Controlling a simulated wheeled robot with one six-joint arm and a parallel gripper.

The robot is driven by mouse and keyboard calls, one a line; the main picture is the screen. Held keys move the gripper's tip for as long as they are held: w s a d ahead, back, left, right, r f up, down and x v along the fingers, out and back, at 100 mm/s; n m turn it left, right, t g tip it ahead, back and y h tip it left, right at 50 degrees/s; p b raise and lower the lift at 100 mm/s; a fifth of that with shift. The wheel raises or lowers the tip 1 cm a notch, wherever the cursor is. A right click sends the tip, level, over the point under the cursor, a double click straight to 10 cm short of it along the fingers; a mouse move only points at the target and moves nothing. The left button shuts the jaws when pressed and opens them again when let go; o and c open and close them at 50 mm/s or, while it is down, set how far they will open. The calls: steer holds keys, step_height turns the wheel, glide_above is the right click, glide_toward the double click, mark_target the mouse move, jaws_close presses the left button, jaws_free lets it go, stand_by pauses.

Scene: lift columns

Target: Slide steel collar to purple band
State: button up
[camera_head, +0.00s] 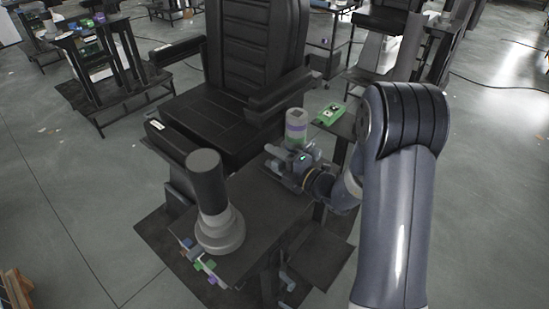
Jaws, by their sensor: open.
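A short upright column (296,122) with a pale grey top stands at the far right end of the dark table. A purple band (296,128) shows around it, with a pale greenish part below. My gripper (283,157) is open and low in front of the column, its fingers pointing toward the column's lower part. The arm reaches in from the right. I cannot make out the steel collar clearly; the gripper hides the column's foot, and I cannot tell whether the fingers touch anything.
A black cylinder on a round grey base (219,232) stands at the table's (262,218) near left. Small coloured blocks (205,265) sit at its front edge. A black seat (217,112) is behind. A green device (329,114) lies right of the column.

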steer(key=shift+c, duration=0.3)
jaws_close()
steer(key=shift+r, duration=0.1)
step_height(320, 180, up, 8)
steer(key=p, duration=0.6)
steer(key=shift+o, duration=0.3)
jaws_free()
steer(key=shift+d, duration=0.1)
steer(key=b+v, duration=0.2)
steer(key=v, duration=0.8)
steer(key=shift+s+d, duration=0.25)
steer(key=shift+s, duration=0.05)
